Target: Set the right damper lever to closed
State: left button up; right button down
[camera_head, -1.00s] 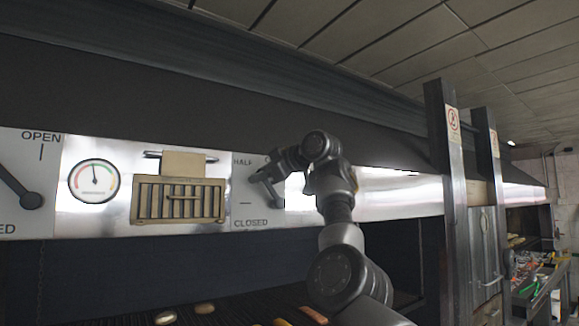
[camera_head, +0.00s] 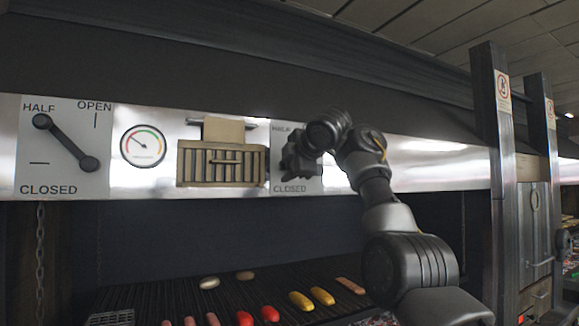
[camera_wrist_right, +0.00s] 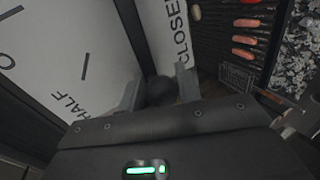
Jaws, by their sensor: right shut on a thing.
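The right damper plate (camera_head: 312,180) is white, with HALF and CLOSED labels showing in the head view. My right gripper (camera_head: 293,163) is in front of this plate and covers most of it. In the right wrist view, my right gripper (camera_wrist_right: 159,92) is shut on the dark knob of the right damper lever (camera_wrist_right: 160,88), close to the CLOSED lettering. My left gripper is not in view.
The left damper lever (camera_head: 65,142) points at HALF. A round gauge (camera_head: 143,146) and a slatted vent (camera_head: 221,165) sit between the dampers. Below is a grill grate (camera_head: 130,298) with sausages and other food. A dark post (camera_head: 493,150) stands at right.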

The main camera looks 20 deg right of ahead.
jog(key=shift+w+f+n+h, duration=0.1)
jog(key=shift+f+n+h, duration=0.3)
jog(key=shift+f, duration=0.4)
jog(key=shift+a+f+b, duration=0.1)
jog(key=shift+f+b, duration=0.1)
jog(key=shift+b, duration=0.1)
jog(key=c, duration=1.4)
grip_release()
jog(key=shift+o, duration=1.4)
jog(key=shift+r, duration=0.25)
